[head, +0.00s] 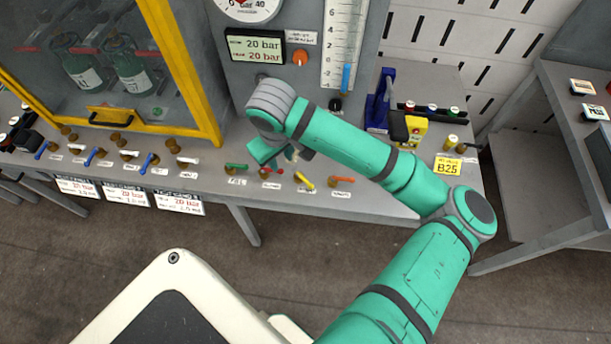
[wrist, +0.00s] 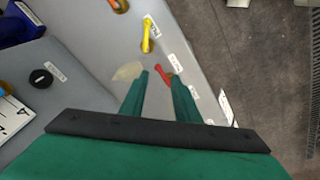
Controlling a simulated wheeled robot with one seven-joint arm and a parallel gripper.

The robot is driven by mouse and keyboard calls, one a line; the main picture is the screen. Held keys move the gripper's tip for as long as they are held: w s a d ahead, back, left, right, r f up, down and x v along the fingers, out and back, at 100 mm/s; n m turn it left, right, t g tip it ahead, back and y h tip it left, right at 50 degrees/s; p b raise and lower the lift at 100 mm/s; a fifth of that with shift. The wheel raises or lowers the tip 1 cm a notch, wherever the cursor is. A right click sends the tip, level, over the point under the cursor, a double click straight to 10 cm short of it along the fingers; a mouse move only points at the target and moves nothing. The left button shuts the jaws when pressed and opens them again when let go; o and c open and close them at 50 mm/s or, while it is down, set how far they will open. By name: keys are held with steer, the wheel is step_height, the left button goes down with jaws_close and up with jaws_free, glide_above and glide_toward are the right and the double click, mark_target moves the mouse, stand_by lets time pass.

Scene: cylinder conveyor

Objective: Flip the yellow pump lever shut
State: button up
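The yellow lever (head: 306,181) sits on the grey bench front in the head view, slanting from upper left to lower right, between a red lever (head: 270,170) and an orange lever (head: 341,180). In the wrist view the yellow lever (wrist: 147,36) lies beyond my fingertips, near the top, with a small label beside it. My gripper (wrist: 160,77) is open and empty, its two green fingers apart. The red lever (wrist: 164,75) shows between and just past the fingertips. In the head view my gripper (head: 272,152) hangs above the bench, behind the red and yellow levers.
A green lever (head: 237,167) stands left of the red one. The gauge panel (head: 255,75) rises behind my arm. A yellow-framed cabinet (head: 195,75) is at left. A blue item (head: 378,105) and a yellow box (head: 416,128) stand on the bench right of my wrist.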

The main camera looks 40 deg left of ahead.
mark_target(306, 181)
steer(key=w+d+f, duration=0.1)
steer(key=f, duration=0.2)
steer(key=w+d+f+h, duration=0.1)
steer(key=d+f, duration=0.1)
steer(key=f, duration=0.2)
steer(key=w+d+f+h, duration=0.1)
steer(key=w+f, duration=0.1)
steer(key=f, duration=0.1)
steer(key=shift+d+f+t, duration=0.25)
steer(key=shift+d+t, duration=0.05)
jaws_close()
